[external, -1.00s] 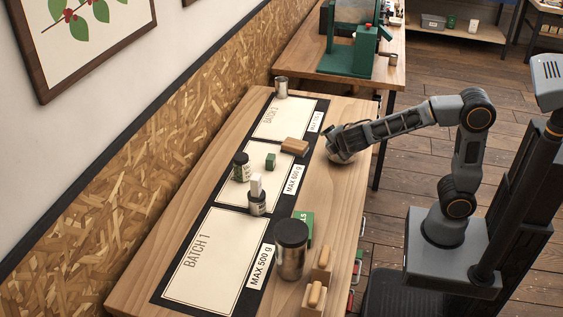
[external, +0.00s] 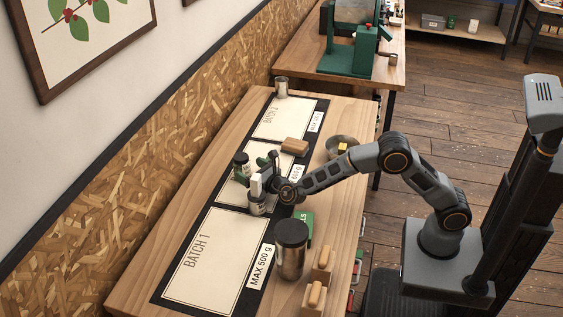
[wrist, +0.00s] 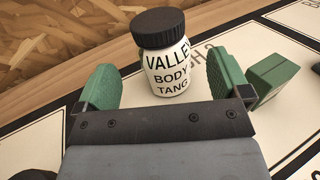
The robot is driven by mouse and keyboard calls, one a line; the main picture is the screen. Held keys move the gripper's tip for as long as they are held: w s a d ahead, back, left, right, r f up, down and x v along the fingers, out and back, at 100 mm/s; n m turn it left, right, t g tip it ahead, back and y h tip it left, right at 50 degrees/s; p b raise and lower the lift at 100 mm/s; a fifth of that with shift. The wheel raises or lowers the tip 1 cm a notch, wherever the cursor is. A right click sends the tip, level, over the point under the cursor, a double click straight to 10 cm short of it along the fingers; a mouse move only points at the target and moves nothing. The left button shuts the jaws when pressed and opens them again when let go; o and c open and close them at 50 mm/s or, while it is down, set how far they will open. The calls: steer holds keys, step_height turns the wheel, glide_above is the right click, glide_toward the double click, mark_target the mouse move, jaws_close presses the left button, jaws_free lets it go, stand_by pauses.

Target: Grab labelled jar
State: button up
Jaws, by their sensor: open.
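The labelled jar (wrist: 166,72) stands upright in the wrist view, white with a black lid and black lettering reading "VALLEY BODY TANG". In the external view the jar (external: 241,167) stands on the middle mat section, partly behind my gripper. My gripper (wrist: 163,84) is open, its green pads either side of the jar's lower part in the picture. The jar appears just beyond the fingertips, and I see no contact. In the external view my gripper (external: 262,177) is low over the mat, beside the jar.
A green block (wrist: 283,78) stands close to the right finger. The front mat section is clear.

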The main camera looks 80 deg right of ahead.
mark_target(241, 163)
steer(key=shift+p+x, duration=0.35)
steer(key=shift+x, duration=2.25)
steer(key=shift+f, duration=0.15)
steer(key=shift+s, duration=0.1)
steer(key=shift+c, duration=0.2)
steer(key=c, duration=1)
steer(key=shift+c, duration=0.4)
